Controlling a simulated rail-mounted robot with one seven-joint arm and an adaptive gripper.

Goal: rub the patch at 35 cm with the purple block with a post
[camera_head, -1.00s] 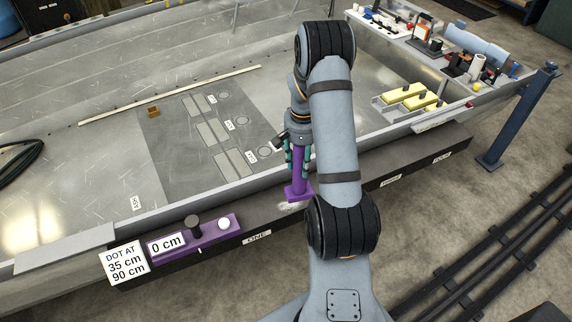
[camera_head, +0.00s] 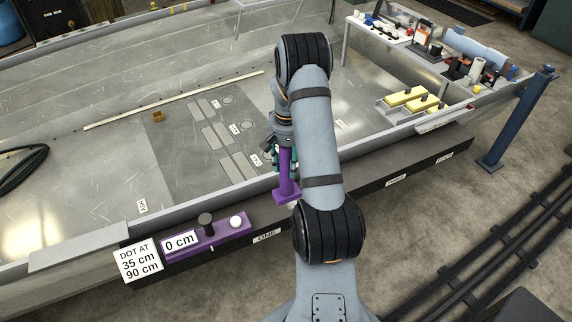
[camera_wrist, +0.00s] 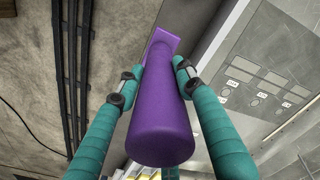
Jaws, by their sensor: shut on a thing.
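My gripper (camera_head: 284,162) is shut on the post of the purple block (camera_head: 288,181). The wrist view shows the thick purple post (camera_wrist: 160,115) between my two teal fingers (camera_wrist: 155,75), with the block's flat base at its far end. In the head view the post is about upright, and the base is low at the dark ledge along the hull's near side. I cannot tell whether it touches. The arm hides the ledge right of the base, and no patch shows clearly there. A white sign (camera_head: 139,260) reads "DOT AT 35 cm 90 cm".
A purple piece (camera_head: 207,243) marked 0 cm, with a black knob and a white ball, sits on the ledge at left. The dark ledge (camera_head: 375,196) runs on to the right. Yellow blocks (camera_head: 405,96) and a cluttered bench (camera_head: 395,36) are at the back right.

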